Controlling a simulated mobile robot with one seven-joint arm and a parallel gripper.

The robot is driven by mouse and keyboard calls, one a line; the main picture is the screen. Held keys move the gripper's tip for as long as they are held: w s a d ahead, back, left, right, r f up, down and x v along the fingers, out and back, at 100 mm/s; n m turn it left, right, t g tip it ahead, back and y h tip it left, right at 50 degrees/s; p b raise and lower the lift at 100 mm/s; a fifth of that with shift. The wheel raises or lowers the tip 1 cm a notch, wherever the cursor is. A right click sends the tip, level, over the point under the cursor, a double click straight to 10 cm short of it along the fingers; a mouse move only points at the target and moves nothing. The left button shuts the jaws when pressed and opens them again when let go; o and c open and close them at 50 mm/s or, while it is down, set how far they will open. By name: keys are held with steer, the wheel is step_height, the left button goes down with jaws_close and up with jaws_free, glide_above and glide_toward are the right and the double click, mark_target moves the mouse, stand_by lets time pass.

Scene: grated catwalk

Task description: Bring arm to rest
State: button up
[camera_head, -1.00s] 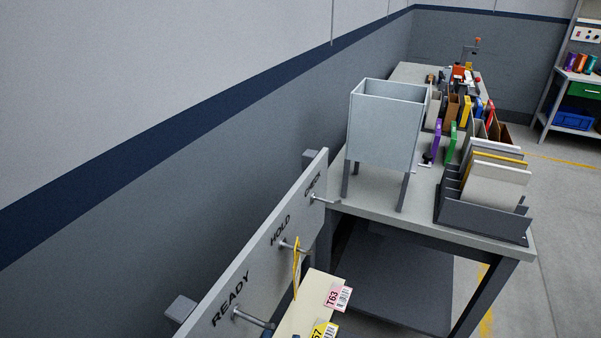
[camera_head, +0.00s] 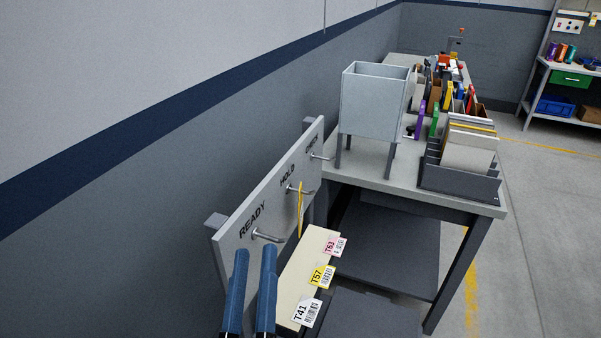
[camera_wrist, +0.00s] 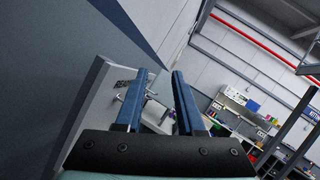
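My gripper (camera_head: 255,250) shows at the bottom of the head view as two parallel blue fingers with a gap between them. It is in front of the READY end of a grey board (camera_head: 236,250) on the left. In the wrist view my gripper (camera_wrist: 159,72) has both blue fingers apart, and nothing is held between them. The board and the bench lie behind the fingers in that view. The rest of my arm is out of the head view.
The board carries metal pegs, and a yellow tag (camera_head: 300,208) hangs at HOLD. A cream strip (camera_head: 303,262) with tags T41, T57 and T63 lies beside it. A bench (camera_head: 375,175) holds a grey bin (camera_head: 372,110) and folders. Floor (camera_head: 545,240) at right is clear.

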step_height(320, 180, up, 24)
steer(key=s+a+n+t+y, duration=0.25)
steer(key=n+y, duration=0.75)
steer(key=n, duration=1.4)
steer(key=s+d+r+n+t+h, duration=0.2)
steer(key=d+r+n+t+h, duration=0.1)
steer(key=d+r+n+h, duration=0.3)
step_height(320, 180, up, 4)
steer(key=d+h, duration=0.2)
steer(key=h, duration=0.1)
steer(key=shift+r+n, duration=0.25)
steer(key=shift+n, duration=0.15)
